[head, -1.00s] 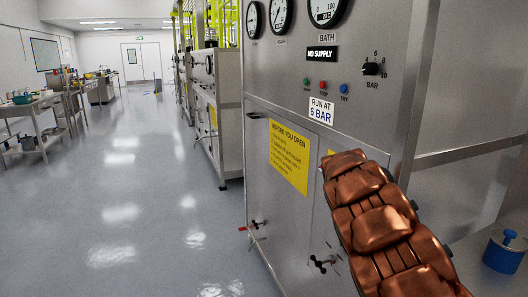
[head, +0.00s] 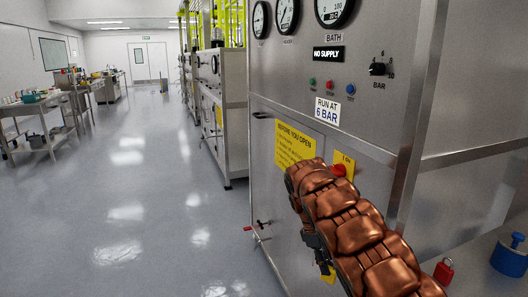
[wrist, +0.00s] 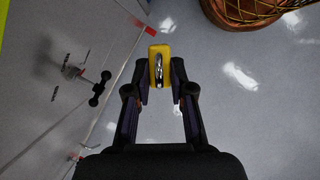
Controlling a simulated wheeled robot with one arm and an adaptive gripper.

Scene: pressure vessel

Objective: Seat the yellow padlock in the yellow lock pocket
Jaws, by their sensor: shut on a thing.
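The yellow padlock (wrist: 158,51) is between the fingertips of my gripper (wrist: 160,78) in the wrist view, with its metal shackle facing the camera. In the head view my gripper (head: 318,251) hangs below my copper-coloured arm, in front of the steel cabinet. A small piece of the yellow padlock (head: 328,274) shows under it. The padlock is held in the air, with grey floor behind it in the wrist view. I cannot make out the yellow lock pocket in either view; my arm covers part of the cabinet front.
The steel cabinet (head: 272,185) carries gauges and a yellow notice (head: 294,145). A black valve handle (wrist: 100,88) sticks out from it, left of my gripper. A red-handled valve (head: 257,225) sits lower. A red padlock (head: 443,271) and a blue object (head: 510,256) are at right.

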